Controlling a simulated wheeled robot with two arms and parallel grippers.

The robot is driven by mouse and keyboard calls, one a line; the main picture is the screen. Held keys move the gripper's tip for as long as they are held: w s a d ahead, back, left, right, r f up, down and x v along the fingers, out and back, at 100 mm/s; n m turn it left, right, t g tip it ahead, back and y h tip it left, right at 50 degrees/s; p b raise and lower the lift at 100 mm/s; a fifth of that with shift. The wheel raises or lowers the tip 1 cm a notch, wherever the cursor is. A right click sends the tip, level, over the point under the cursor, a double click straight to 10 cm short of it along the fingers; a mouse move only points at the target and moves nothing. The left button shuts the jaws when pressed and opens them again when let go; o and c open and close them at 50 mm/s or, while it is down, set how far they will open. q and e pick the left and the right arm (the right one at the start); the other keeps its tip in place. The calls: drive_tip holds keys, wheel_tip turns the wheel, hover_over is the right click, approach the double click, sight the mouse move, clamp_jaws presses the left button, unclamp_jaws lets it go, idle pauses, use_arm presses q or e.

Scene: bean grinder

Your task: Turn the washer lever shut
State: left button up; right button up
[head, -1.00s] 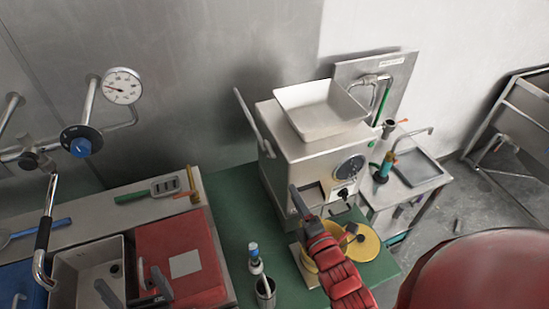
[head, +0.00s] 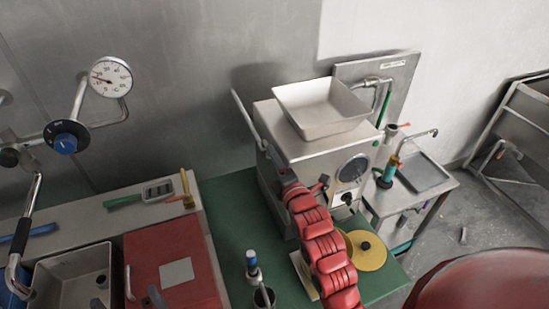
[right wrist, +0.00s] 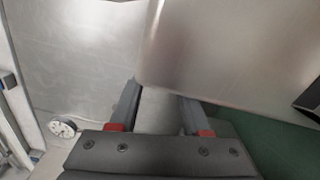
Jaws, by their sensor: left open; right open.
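No part is clearly marked as the washer lever. A long pale lever (head: 246,117) slants up along the left side of the steel machine (head: 320,149), and a small orange handle (head: 404,125) shows behind the machine at right; I cannot tell which one it is. My right gripper (head: 303,179) is at the machine's front left, below the pale lever. In the right wrist view it (right wrist: 160,102) is open and empty, close to a smooth metal face. My left gripper (head: 127,300) is open, only partly in view at the bottom left over the red lid.
A white hopper tray (head: 322,107) tops the machine. A yellow disc (head: 365,251) and a cup (head: 264,297) with a bottle stand on the green table (head: 228,222). The red-lidded box (head: 172,262), sink (head: 68,278) and wall gauge (head: 110,76) are left.

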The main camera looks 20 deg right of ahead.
drive_tip(key=shift+w+f, duration=0.1)
clamp_jaws()
idle(1.4)
